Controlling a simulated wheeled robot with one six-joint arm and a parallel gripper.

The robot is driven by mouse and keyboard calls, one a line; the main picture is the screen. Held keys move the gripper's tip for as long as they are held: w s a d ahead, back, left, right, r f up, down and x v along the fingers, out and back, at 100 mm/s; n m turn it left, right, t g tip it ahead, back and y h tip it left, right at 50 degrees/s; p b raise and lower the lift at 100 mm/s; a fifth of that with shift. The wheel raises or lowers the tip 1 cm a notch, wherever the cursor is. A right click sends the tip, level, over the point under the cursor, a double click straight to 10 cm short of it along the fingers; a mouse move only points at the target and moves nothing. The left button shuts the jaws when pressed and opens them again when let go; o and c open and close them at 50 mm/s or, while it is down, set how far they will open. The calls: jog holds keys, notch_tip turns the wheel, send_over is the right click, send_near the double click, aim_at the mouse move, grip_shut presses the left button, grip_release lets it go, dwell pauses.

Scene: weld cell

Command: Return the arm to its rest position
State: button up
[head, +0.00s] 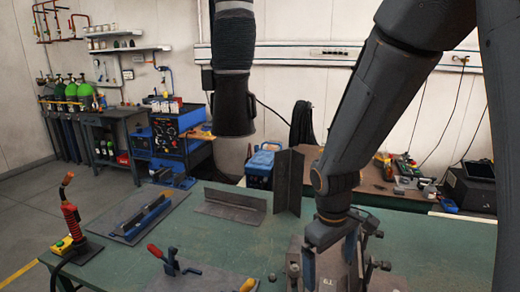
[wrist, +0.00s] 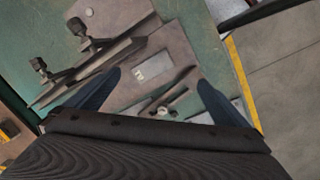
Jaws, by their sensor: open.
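My arm reaches down from the upper right in the head view. My gripper (head: 334,262) points down over the front of the green table (head: 110,272). It sits just above or beside a metal fixture (head: 318,276) with clamp knobs and a small labelled plate. In the wrist view my gripper (wrist: 160,95) has its two dark fingers wide apart, with nothing between them. Below them lies the fixture plate (wrist: 150,50) with a small white label. Whether the fingertips touch the fixture cannot be told.
A dark fume-extraction nozzle (head: 234,105) hangs left of my arm. Steel angle pieces (head: 235,203) and an upright plate (head: 289,182) stand behind the gripper. A red toggle clamp (head: 168,262) and a red-handled torch (head: 72,220) are at left.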

jog(key=s+d+r+m+t+y, duration=0.1)
jog(key=s+r+m, duration=0.2)
jog(key=s+m, duration=0.3)
jog(key=shift+d+m, duration=0.3)
jog(key=shift+d, duration=0.05)
